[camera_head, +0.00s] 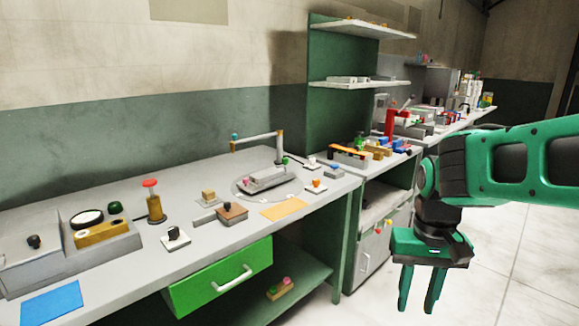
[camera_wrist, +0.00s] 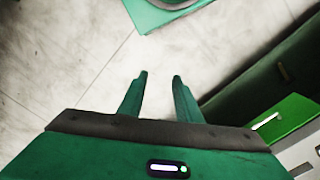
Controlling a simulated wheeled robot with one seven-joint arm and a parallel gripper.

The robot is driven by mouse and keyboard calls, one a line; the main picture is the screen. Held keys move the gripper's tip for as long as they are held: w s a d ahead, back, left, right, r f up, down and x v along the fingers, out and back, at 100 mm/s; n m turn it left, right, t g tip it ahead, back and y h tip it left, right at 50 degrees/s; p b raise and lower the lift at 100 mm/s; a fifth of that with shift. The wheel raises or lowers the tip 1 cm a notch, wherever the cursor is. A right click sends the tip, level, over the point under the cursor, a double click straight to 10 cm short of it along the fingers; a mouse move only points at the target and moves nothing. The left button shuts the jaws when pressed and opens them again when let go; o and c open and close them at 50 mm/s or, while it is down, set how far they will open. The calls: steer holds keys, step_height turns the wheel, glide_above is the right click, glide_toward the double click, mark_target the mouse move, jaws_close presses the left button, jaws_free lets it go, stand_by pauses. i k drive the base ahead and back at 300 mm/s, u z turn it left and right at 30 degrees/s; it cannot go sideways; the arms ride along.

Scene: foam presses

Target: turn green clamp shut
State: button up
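My gripper (camera_head: 418,305) hangs over the floor at the right, fingers down, to the right of the bench and apart from it. In the wrist view its two fingers (camera_wrist: 160,77) stand apart with nothing between them. A small green knob (camera_head: 285,160) stands by the grey fixture on a round plate, towards the right end of the bench. A darker green knob (camera_head: 115,208) sits on the grey block at the left. I cannot tell for sure which green part is the clamp, or how it is turned. Neither knob shows in the wrist view.
The grey bench (camera_head: 215,160) holds several small fixtures, an orange mat (camera_head: 284,209) and a blue mat (camera_head: 51,303). A green drawer (camera_head: 220,277) with a white handle sticks out at the front. A second bench with coloured parts stands behind. The floor around my gripper is clear.

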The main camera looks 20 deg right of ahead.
mark_target(285, 160)
steer(key=z, duration=0.15)
steer(key=i, duration=1.5)
steer(key=u, duration=0.55)
